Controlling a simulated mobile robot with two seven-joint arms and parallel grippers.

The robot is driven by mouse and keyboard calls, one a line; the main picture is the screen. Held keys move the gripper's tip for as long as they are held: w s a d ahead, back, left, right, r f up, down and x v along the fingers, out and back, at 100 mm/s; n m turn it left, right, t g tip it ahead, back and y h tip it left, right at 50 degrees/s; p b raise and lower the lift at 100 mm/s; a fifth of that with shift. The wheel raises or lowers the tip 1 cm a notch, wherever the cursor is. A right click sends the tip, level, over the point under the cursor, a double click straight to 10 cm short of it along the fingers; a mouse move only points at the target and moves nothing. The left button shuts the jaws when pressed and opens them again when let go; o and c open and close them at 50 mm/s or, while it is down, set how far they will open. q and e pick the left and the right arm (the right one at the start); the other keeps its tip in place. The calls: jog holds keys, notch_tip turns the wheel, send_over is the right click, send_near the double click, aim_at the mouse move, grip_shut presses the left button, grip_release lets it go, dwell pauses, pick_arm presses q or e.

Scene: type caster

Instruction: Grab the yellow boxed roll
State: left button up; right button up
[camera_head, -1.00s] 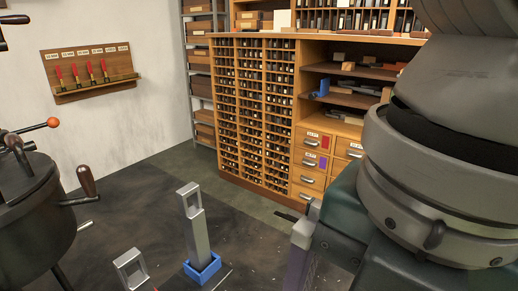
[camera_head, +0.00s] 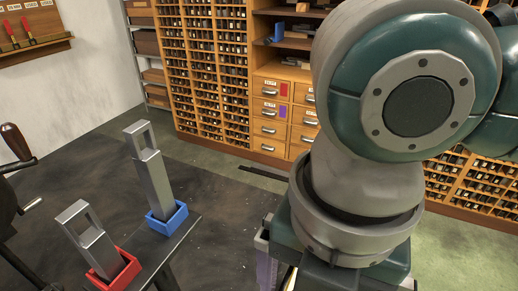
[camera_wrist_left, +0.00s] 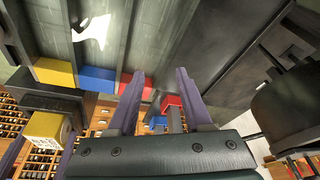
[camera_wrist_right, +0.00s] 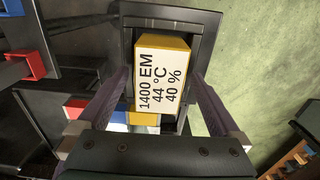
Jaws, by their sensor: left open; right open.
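The yellow boxed roll (camera_wrist_right: 160,72) shows in the right wrist view as a yellow box with a white label reading "1400 EM 44 °C 40 %". It sits in a dark frame. My right gripper (camera_wrist_right: 162,80) is open, its fingers on either side of the box in the picture; contact is not clear. A yellow box with a white label (camera_wrist_left: 45,130) also shows at the left of the left wrist view. My left gripper (camera_wrist_left: 160,75) is open, with nothing held between its fingers. My right arm hides much of the head view.
A blue holder (camera_head: 167,218) and a red holder (camera_head: 118,272) with tall grey metal pieces stand on a dark stand. A wooden type cabinet (camera_head: 210,70) stands at the back. Yellow (camera_wrist_left: 55,72), blue (camera_wrist_left: 98,78) and red blocks line up in the left wrist view.

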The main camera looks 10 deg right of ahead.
jog(key=shift+c, duration=0.4)
grip_shut()
dwell(0.4)
